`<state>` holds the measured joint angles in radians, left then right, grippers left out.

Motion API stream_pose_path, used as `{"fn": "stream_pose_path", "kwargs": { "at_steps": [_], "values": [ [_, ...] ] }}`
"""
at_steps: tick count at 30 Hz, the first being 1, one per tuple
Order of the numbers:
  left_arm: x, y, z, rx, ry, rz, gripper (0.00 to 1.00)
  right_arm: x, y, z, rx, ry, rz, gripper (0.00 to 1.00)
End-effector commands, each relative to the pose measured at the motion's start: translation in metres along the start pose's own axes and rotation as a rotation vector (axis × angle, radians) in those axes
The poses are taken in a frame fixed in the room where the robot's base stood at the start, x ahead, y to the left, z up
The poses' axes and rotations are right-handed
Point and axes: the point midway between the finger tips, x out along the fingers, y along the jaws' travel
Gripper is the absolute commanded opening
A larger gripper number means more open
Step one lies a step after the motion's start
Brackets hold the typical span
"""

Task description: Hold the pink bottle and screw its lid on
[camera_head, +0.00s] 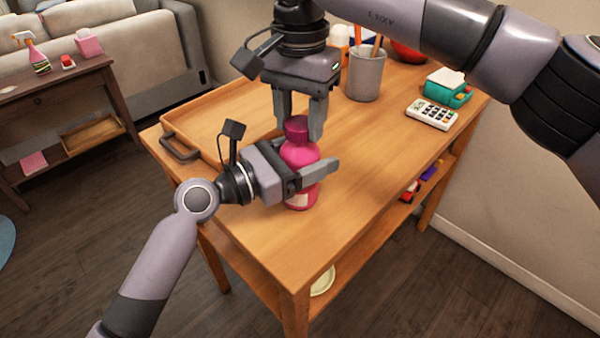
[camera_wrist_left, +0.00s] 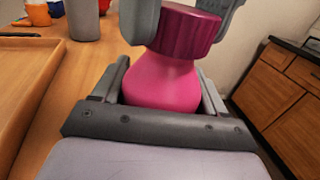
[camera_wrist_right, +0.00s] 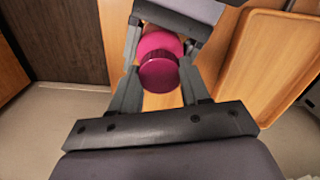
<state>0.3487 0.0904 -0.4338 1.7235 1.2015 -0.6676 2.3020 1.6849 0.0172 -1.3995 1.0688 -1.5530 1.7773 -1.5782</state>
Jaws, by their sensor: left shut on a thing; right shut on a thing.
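The pink bottle (camera_head: 299,155) stands upright on the wooden table, with its darker magenta lid (camera_head: 297,129) on top. My left gripper (camera_head: 313,178) comes in from the left and is shut around the bottle's body. In the left wrist view the bottle (camera_wrist_left: 162,85) sits between its fingers, below the lid (camera_wrist_left: 187,30). My right gripper (camera_head: 299,120) points down from above, shut on the lid with a finger on either side. The right wrist view shows the lid's round top (camera_wrist_right: 158,74). The lid meets the bottle's neck; how tight it is cannot be told.
A wooden tray (camera_head: 215,100) with a dark handle lies behind and left of the bottle. A grey pencil cup (camera_head: 365,75), a white calculator (camera_head: 431,114) and a teal box (camera_head: 447,88) stand at the back right. The tabletop right of the bottle is clear.

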Motion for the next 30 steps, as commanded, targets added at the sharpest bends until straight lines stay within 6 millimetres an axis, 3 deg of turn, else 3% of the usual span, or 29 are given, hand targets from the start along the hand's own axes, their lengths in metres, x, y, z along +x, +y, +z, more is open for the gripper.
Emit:
{"fn": "stream_pose_path", "kwargs": {
  "at_steps": [30],
  "values": [
    [-0.0003, 0.0007, -0.0013, -0.002, 0.002, 0.002, 0.0, 0.0008, 0.0008, 0.0004, 1.615, 0.0, 0.001, 0.09]
  ]
}}
